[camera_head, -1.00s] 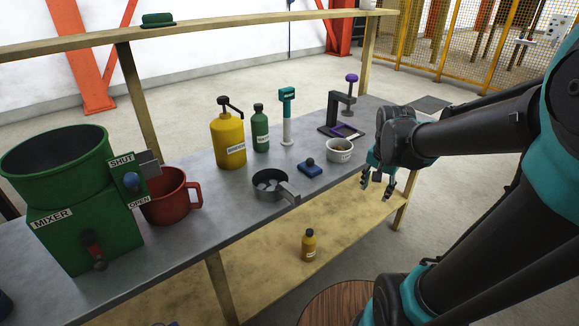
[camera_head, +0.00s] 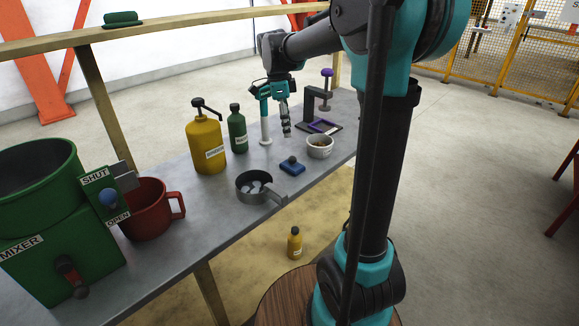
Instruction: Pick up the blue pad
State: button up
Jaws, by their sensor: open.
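The blue pad (camera_head: 292,167) lies on the grey bench top, a small flat block with a dark round knob on its upper side. It is fully visible and nothing touches it. My gripper (camera_head: 286,130) points down above the bench, higher than the pad and a little behind and left of it in the picture. Its dark fingers appear apart from the pad and hold nothing that I can see. They overlap each other from this side, so the gap between them is hard to see.
A grey pan (camera_head: 256,186) with a handle sits left of the pad, and a white bowl (camera_head: 320,147) right of it.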

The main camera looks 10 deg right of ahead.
send_over(292, 156)
jog(key=f, duration=0.7)
jog(key=shift+w+a, duration=0.1)
jog(key=shift+a, duration=0.15)
jog(key=shift+s+d+f, duration=0.15)
jog(key=shift+f, duration=1.35)
jog(key=shift+s+d+f, duration=0.1)
jog(key=shift+d+f, duration=0.05)
jog(key=shift+f, duration=1.3)
grip_shut()
